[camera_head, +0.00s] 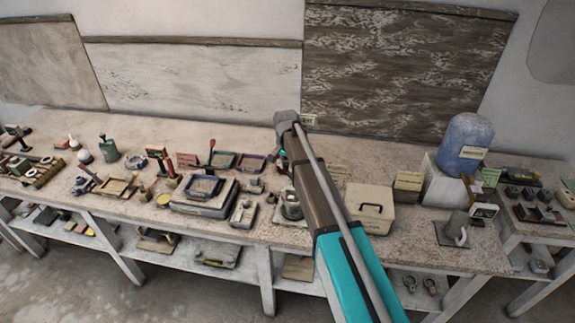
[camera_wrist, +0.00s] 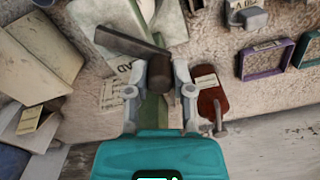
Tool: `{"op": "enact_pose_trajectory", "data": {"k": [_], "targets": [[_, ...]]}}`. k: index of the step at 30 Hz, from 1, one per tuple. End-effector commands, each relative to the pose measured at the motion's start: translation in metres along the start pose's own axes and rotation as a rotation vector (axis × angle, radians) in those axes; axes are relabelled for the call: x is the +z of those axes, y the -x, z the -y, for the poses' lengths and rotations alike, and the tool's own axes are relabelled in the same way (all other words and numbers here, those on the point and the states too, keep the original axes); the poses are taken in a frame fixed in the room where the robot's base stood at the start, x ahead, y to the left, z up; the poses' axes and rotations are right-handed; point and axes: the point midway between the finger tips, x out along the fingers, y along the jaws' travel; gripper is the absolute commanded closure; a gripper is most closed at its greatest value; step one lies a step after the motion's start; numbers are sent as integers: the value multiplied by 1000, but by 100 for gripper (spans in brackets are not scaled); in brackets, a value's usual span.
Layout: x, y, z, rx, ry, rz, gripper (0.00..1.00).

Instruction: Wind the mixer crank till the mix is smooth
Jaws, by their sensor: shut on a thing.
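In the wrist view my gripper (camera_wrist: 160,80) is shut on a dark, round crank knob (camera_wrist: 158,68), with one finger on each side of it. A flat brown crank arm (camera_wrist: 125,43) runs from the knob toward the upper left. A pale grey-green body (camera_wrist: 168,24), seemingly the mixer, shows beyond the crank and is cut off by the top edge. The mix itself cannot be made out. In the head view my arm covers my gripper and the crank.
A red-brown board (camera_wrist: 208,102) lies close to the right finger. A purple frame (camera_wrist: 266,60) is farther right. In the head view a cream case (camera_head: 369,207) and a blue barrel (camera_head: 465,143) stand right of my arm. Several trays and small items crowd the table to its left.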

Motion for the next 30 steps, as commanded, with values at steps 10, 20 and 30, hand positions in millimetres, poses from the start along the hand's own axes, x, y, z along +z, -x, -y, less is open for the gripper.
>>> {"op": "enact_pose_trajectory", "data": {"k": [10, 20, 30], "targets": [[14, 0, 4, 0, 256, -2, 100], [32, 0, 4, 0, 567, -4, 100], [49, 0, 0, 0, 890, -5, 100]]}}
